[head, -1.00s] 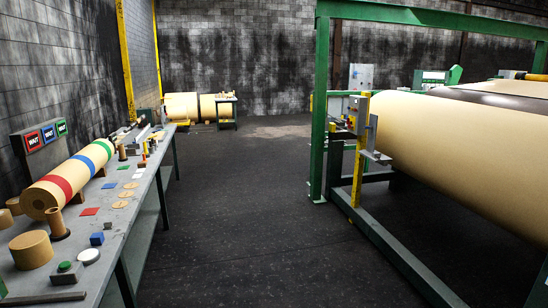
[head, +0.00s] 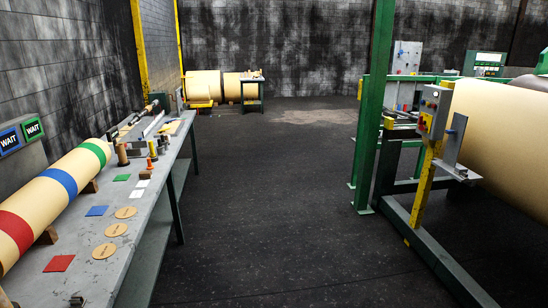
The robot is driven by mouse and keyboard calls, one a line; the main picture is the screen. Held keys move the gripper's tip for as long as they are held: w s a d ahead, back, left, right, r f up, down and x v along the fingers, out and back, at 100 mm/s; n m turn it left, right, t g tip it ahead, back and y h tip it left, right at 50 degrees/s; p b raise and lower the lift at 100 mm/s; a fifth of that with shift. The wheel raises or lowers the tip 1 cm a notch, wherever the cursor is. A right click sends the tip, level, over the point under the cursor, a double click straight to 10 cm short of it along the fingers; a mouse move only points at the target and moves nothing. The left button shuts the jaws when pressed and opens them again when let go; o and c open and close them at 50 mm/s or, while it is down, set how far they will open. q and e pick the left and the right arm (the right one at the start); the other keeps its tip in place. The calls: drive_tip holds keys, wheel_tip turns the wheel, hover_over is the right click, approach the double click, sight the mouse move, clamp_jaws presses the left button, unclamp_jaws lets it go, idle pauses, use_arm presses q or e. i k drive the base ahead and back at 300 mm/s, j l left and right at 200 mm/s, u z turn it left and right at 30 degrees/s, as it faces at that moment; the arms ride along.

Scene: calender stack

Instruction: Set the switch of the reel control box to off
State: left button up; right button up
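A grey control box (head: 435,112) is mounted on a yellow post at the right, in front of the large tan roll (head: 498,140). It looks like the reel control box. Its narrow left face carries a small yellow and red control, and small buttons or knobs show on its front. They are too small to tell which is the switch or how it is set. Neither of my grippers is in view.
A long grey bench (head: 150,230) with a banded roll (head: 50,198), discs and coloured squares runs along the left. The dark floor (head: 270,200) between is clear.

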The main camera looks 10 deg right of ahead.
sight(421, 128)
drive_tip(key=i+z, duration=0.1)
drive_tip(key=i, duration=0.45)
drive_tip(key=i+z, duration=0.15)
drive_tip(key=i, duration=0.35)
drive_tip(key=i+z, duration=0.1)
drive_tip(key=i, duration=0.45)
drive_tip(key=i+j+z, duration=0.15)
drive_tip(key=i, duration=0.4)
drive_tip(key=i+j+z, duration=0.1)
drive_tip(key=i, duration=0.4)
drive_tip(key=j, duration=0.1)
